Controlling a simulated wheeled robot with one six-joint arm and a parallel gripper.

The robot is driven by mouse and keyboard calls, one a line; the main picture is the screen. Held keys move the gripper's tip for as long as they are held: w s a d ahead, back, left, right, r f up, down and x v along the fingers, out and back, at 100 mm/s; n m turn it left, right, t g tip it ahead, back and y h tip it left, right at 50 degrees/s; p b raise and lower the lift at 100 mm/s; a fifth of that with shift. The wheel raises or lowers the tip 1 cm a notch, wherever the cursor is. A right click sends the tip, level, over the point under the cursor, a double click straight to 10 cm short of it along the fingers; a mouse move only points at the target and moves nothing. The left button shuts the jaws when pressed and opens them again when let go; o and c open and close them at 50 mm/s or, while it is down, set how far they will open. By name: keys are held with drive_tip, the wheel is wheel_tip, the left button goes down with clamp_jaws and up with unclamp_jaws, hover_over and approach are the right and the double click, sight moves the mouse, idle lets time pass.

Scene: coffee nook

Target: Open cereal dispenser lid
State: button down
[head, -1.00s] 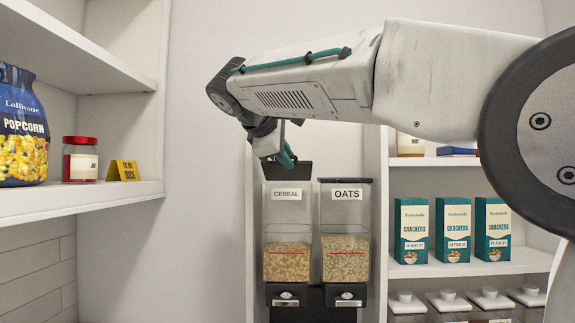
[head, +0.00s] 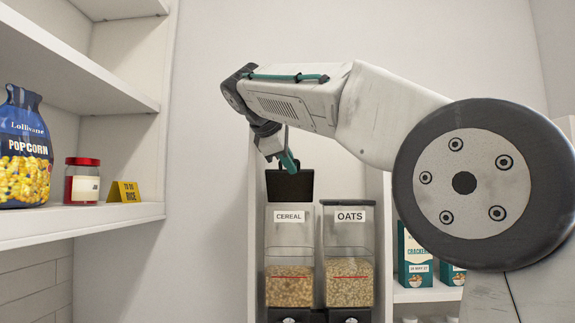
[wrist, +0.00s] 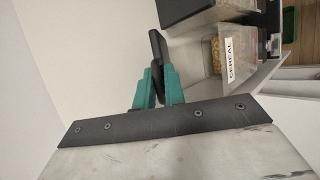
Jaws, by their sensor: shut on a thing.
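The cereal dispenser (head: 289,245) is a clear bin labelled CEREAL, partly full, beside the OATS dispenser in the head view. Its black lid (head: 291,187) stands raised, near upright, at the back of the bin, so the top looks open. My gripper (head: 288,162) is at the lid's upper edge with teal fingers. In the wrist view my gripper (wrist: 155,85) is shut on the dark lid (wrist: 158,48), seen almost edge-on. The cereal label (wrist: 232,62) shows to its right. The exact contact is small and partly hidden.
The oats dispenser (head: 347,265) stands close on the right with its lid down. A left shelf holds a popcorn bag (head: 22,150), a red-capped jar (head: 82,182) and a yellow sign (head: 125,192). Cracker boxes (head: 414,255) are at right, partly behind my arm.

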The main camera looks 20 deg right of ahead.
drive_tip(key=shift+w+r, duration=0.1)
drive_tip(key=shift+r, duration=0.05)
drive_tip(key=c, duration=1.5)
unclamp_jaws()
drive_tip(key=shift+c, duration=0.2)
drive_tip(key=shift+a, duration=0.1)
drive_tip(key=v, duration=0.7)
drive_tip(key=shift+a+r, duration=0.25)
drive_tip(key=shift+s+d+f, duration=0.1)
drive_tip(key=shift+s, duration=0.15)
